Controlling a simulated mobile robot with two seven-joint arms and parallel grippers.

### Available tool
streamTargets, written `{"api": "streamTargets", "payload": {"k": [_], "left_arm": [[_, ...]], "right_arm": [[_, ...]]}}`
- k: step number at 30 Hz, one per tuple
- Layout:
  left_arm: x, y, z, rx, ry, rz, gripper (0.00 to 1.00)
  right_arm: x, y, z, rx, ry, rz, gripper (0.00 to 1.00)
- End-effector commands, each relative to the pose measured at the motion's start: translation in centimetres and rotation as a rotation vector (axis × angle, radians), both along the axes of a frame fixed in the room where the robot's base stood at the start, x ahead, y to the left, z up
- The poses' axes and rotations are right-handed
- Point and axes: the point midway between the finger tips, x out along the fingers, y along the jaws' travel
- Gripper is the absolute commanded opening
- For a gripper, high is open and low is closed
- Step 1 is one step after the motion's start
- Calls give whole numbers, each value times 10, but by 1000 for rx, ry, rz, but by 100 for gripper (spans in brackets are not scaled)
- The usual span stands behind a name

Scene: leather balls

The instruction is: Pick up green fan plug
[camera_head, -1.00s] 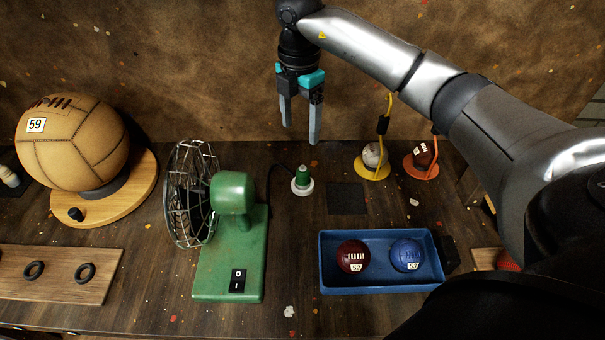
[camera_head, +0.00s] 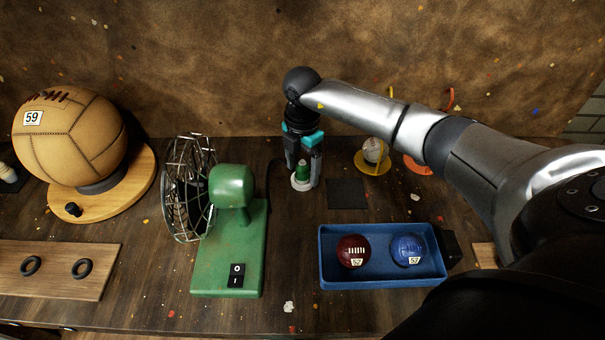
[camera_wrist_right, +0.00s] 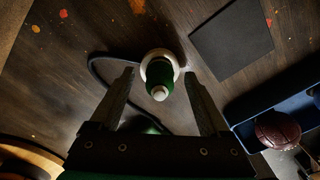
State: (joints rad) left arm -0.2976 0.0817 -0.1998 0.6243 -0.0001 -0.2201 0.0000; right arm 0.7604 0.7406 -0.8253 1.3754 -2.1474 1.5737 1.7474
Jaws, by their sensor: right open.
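The green fan plug (camera_head: 302,171) stands upright in a round white base on the table, right of the green fan (camera_head: 232,215). My right gripper (camera_head: 304,180) is lowered over it from above, with one finger on each side. In the right wrist view the plug (camera_wrist_right: 159,78) shows between and just beyond the fingertips of the open gripper (camera_wrist_right: 160,80), with gaps on both sides. A dark cord runs from the plug area toward the fan. My left gripper is not in view.
A blue tray (camera_head: 327,280) with a dark red ball and a blue ball lies to the right. A dark square pad (camera_head: 347,194) is beside the plug. A baseball on a yellow stand (camera_head: 372,168) is further right. A large tan ball (camera_head: 68,138) stands at left.

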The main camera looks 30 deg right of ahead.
Motion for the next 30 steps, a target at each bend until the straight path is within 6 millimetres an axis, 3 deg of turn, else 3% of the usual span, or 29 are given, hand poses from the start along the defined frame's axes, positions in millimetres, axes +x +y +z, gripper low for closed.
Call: {"api": "streamTargets", "payload": {"k": [8, 27, 30], "left_arm": [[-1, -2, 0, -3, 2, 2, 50], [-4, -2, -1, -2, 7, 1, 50], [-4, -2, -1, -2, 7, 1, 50]], "right_arm": [[0, 0, -3, 0, -1, 0, 80], [0, 0, -3, -1, -1, 0, 8], [0, 0, -3, -1, -1, -1, 0]]}}
